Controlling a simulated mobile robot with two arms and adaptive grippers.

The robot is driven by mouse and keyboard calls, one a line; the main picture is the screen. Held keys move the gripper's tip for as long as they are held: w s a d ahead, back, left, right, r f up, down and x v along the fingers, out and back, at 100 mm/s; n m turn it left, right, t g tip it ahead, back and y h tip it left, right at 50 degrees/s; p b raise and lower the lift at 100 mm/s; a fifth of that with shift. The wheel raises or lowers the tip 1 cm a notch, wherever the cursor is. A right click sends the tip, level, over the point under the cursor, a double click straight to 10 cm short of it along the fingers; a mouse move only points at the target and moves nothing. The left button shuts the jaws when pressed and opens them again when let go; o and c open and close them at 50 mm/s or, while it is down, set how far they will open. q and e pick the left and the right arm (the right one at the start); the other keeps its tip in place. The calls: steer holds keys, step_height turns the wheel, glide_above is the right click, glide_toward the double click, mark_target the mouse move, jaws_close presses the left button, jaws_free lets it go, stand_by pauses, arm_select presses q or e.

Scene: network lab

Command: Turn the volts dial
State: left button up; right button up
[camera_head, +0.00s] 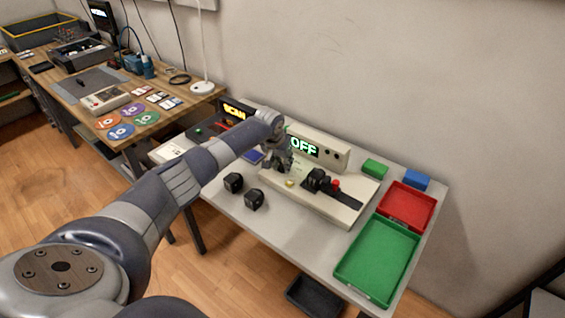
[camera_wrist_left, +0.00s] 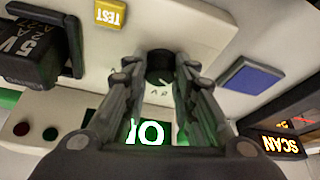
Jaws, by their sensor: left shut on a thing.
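The volts dial (camera_wrist_left: 160,67) is a dark round knob on the beige tester (camera_head: 326,207). My left gripper (camera_head: 277,162) reaches down over it; in the wrist view its two fingers (camera_wrist_left: 160,82) are closed around the knob. In the head view the gripper hides the dial. Markings show on the panel beside the knob, too small and partly covered to read. The tester's display (camera_head: 304,148) shows green OFF; in the wrist view the fingers partly cover it. My right gripper is not in view.
A yellow TEST button (camera_wrist_left: 110,12) and a black adapter marked 5V 2A (camera_wrist_left: 35,55) are near the dial. Two black adapters (camera_head: 233,182) (camera_head: 254,199) lie on the table left of the tester. Red (camera_head: 407,207) and green (camera_head: 375,262) trays stand at the right.

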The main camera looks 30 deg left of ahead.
arm_select(q)
steer(key=shift+a+f+m+h, duration=0.1)
steer(key=shift+m+h, duration=0.2)
steer(key=shift+m, duration=0.5)
steer(key=shift+m+h+b, duration=0.4)
steer(key=shift+m+b, duration=0.25)
steer(key=shift+m, duration=0.15)
steer(key=m+h+b, duration=0.1)
steer(key=m+b, duration=0.1)
steer(key=shift+a+m, duration=0.15)
steer(key=shift+m, duration=0.25)
steer(key=shift+m+b, duration=0.7)
steer(key=shift+b, duration=0.1)
steer(key=shift+h, duration=0.3)
steer(key=o, duration=1.1)
steer(key=shift+w+g, duration=0.1)
steer(key=shift+g, duration=0.2)
steer(key=shift+a+r, duration=0.1)
steer(key=shift+r, duration=0.1)
steer(key=v, duration=1.1)
steer(key=shift+s+r, duration=0.25)
steer(key=shift+r, duration=0.1)
